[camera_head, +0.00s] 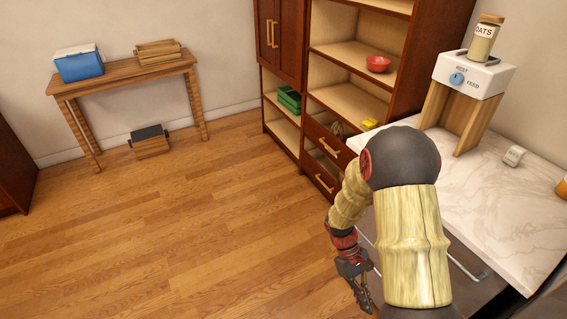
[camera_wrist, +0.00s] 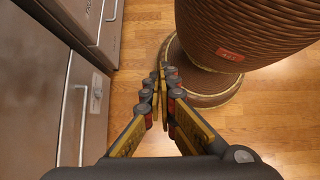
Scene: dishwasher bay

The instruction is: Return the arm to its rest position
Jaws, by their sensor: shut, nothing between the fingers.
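My gripper (camera_head: 364,294) hangs low at the end of my bent arm, in front of the counter, in the head view. In the wrist view my gripper (camera_wrist: 163,72) has its fingertips together with nothing between them. It points down toward the wooden floor. My arm covers part of the counter's front edge in the head view.
The marble counter (camera_head: 490,210) stands close on the right, bearing a white dispenser (camera_head: 471,75). Grey appliance fronts with handles (camera_wrist: 82,110) are left of my gripper in the wrist view. A brown cabinet (camera_head: 395,50) stands behind. The floor (camera_head: 180,220) at left is clear.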

